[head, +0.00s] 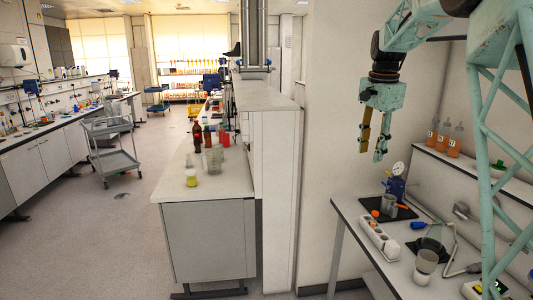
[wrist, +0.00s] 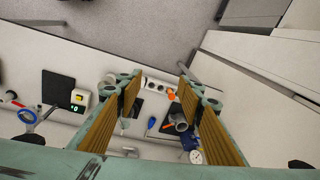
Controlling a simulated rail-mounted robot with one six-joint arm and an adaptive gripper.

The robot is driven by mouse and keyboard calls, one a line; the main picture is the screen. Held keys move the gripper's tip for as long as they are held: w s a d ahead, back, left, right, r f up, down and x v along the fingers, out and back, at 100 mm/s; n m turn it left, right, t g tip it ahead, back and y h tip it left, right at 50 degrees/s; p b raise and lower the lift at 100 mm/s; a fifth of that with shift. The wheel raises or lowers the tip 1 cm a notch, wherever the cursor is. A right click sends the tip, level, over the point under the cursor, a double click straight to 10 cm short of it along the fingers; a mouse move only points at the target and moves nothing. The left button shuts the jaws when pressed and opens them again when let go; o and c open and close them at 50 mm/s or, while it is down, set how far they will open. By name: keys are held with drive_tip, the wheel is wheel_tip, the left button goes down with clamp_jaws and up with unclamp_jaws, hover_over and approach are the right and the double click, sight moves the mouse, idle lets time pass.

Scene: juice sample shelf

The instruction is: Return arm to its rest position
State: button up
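My gripper (head: 372,155) hangs from my pale green arm in the upper right of the head view, pointing down, high above the bench (head: 350,212). In the wrist view its two ribbed yellow-brown fingers (wrist: 158,84) stand wide apart with nothing held between them. Three orange juice bottles (head: 443,138) with labels stand upright on the wall shelf (head: 462,167), to the right of the gripper and apart from it.
Below are a white socket strip (head: 378,238), a grey cup (head: 389,202), a blue gauge device (head: 396,186) and a glass beaker (head: 425,265). A black scale (wrist: 58,88) shows in the wrist view. A white wall stands left of the gripper. The air around it looks clear.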

drive_tip(key=s+a+r+n+b, duration=0.1)
drive_tip(key=s+a+n+b, duration=0.15)
drive_tip(key=s, duration=0.75)
drive_tip(key=s+a+r+n+t+b, duration=0.15)
drive_tip(key=s+a, duration=0.25)
drive_tip(key=s, duration=0.6)
drive_tip(key=s+a+n+b, duration=0.1)
drive_tip(key=s+a+n, duration=0.25)
drive_tip(key=s, duration=0.75)
drive_tip(key=s+a+f+n+b, duration=0.1)
drive_tip(key=s+f, duration=0.3)
drive_tip(key=s, duration=0.5)
drive_tip(key=s+a+f+n+b, duration=0.2)
drive_tip(key=s+f, duration=0.3)
drive_tip(key=s, duration=0.5)
drive_tip(key=s+a+f+n+b, duration=0.1)
drive_tip(key=s+f, duration=0.4)
drive_tip(key=s, duration=0.5)
drive_tip(key=shift+a+f+n+t+b, duration=0.25)
drive_tip(key=shift+n+t+b, duration=0.25)
drive_tip(key=shift+n, duration=0.65)
drive_tip(key=shift+w+r, duration=0.1)
drive_tip(key=shift+c, duration=0.2)
drive_tip(key=c, duration=0.4)
drive_tip(key=shift+d, duration=0.15)
